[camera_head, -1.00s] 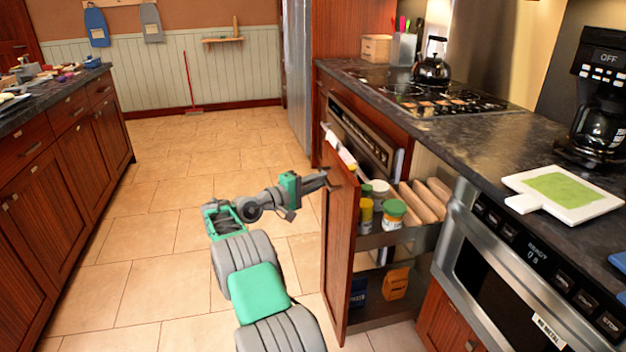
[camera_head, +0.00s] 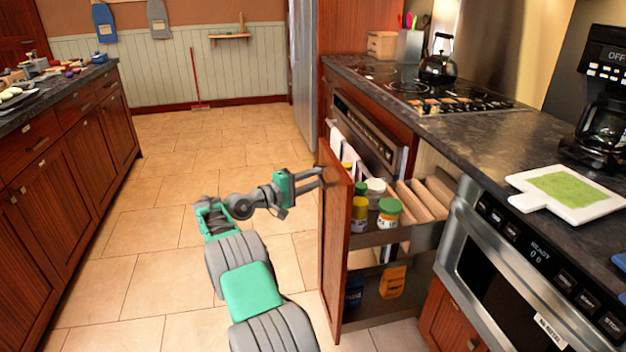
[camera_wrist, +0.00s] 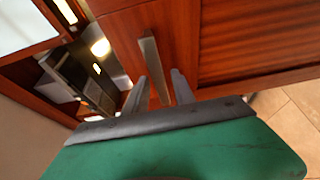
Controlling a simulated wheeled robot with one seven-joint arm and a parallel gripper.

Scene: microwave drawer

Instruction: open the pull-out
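The pull-out (camera_head: 333,250) is a tall narrow unit with a red-brown wooden front, under the counter between the stove and the microwave. It stands well out from the cabinet, and its shelves of jars and packets show behind the front. In the wrist view its front panel (camera_wrist: 120,35) carries an upright metal bar handle (camera_wrist: 154,62). My gripper (camera_head: 322,178) is at the upper outer face of the front. In the wrist view my gripper's fingers (camera_wrist: 160,88) are spread on either side of the handle, with gaps visible between them and the bar.
A microwave drawer (camera_head: 510,275) is right of the pull-out. The counter (camera_head: 450,135) above holds a kettle (camera_head: 438,68), a white board (camera_head: 565,192) and a coffee maker (camera_head: 603,110). Another cabinet row (camera_head: 75,165) runs along the left. The tiled floor (camera_head: 150,215) between is clear.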

